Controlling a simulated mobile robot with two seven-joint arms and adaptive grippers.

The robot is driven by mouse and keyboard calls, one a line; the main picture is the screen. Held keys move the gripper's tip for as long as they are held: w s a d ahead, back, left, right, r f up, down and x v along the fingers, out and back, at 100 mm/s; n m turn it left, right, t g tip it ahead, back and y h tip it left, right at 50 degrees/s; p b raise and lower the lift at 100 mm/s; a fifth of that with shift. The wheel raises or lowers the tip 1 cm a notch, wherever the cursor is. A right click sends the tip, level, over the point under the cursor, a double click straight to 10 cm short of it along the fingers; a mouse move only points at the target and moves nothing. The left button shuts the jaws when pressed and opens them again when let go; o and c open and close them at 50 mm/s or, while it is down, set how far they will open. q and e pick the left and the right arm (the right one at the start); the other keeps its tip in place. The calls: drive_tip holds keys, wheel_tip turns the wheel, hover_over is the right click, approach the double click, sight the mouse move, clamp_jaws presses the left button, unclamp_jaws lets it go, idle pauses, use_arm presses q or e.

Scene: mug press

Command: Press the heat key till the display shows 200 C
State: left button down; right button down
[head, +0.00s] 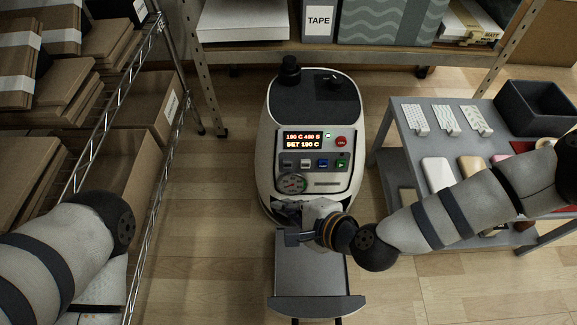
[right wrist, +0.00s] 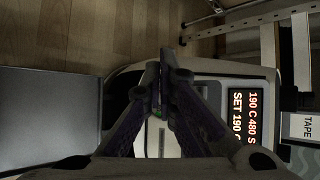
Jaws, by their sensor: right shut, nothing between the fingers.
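The mug press (head: 314,110) stands in the middle of the head view. Its lit display (head: 303,140) reads 190 C 480 S on top and SET 190 C below. The display also shows sideways in the right wrist view (right wrist: 243,118). Below it is a row of keys: two grey keys (head: 296,164), a blue key (head: 323,163) and a green key (head: 341,163). Their labels are too small to tell which is heat. My right gripper (head: 288,207) is shut and empty, low at the press front, below the keys and gauge; its closed fingertips show in the right wrist view (right wrist: 164,62). My left gripper is out of view.
A round gauge (head: 293,183) sits below the keys and a red button (head: 341,141) beside the display. A grey tray (head: 317,303) extends from the press front. A side table (head: 407,150) stands right, a wire rack (head: 150,180) left. Floor is free between rack and press.

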sight(287, 164)
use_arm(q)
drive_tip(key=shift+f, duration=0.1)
use_arm(e)
drive_tip(key=shift+w+r, duration=0.1)
drive_tip(key=shift+w, duration=0.25)
